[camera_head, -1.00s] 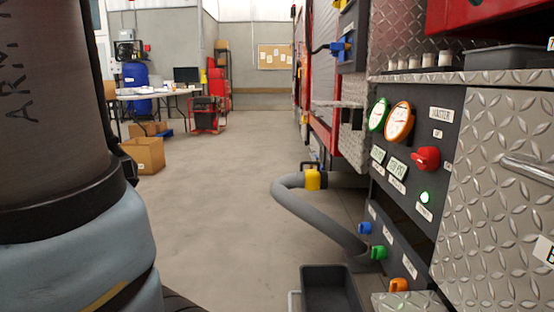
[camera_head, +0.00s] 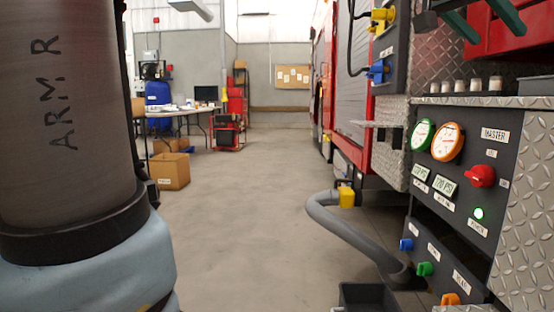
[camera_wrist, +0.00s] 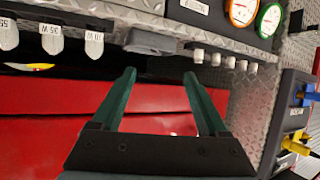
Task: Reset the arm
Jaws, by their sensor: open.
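My gripper (camera_wrist: 160,75) has two dark green fingers spread apart with nothing between them. It also shows at the upper right of the head view (camera_head: 499,37), above the pump panel's ledge and in front of the red surface. My large arm link, marked ARM R, fills the left of the head view. The pump panel (camera_head: 462,195) has two dial gauges, one with a green rim (camera_head: 423,135) and one with an orange rim (camera_head: 447,142). A red knob (camera_head: 481,176) sits under the MASTER label, with a lit green light (camera_head: 479,213) below.
A dark bin (camera_head: 366,296) stands on the floor below. A cardboard box (camera_head: 170,171) and a table (camera_head: 190,110) stand at the left. The middle floor is clear.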

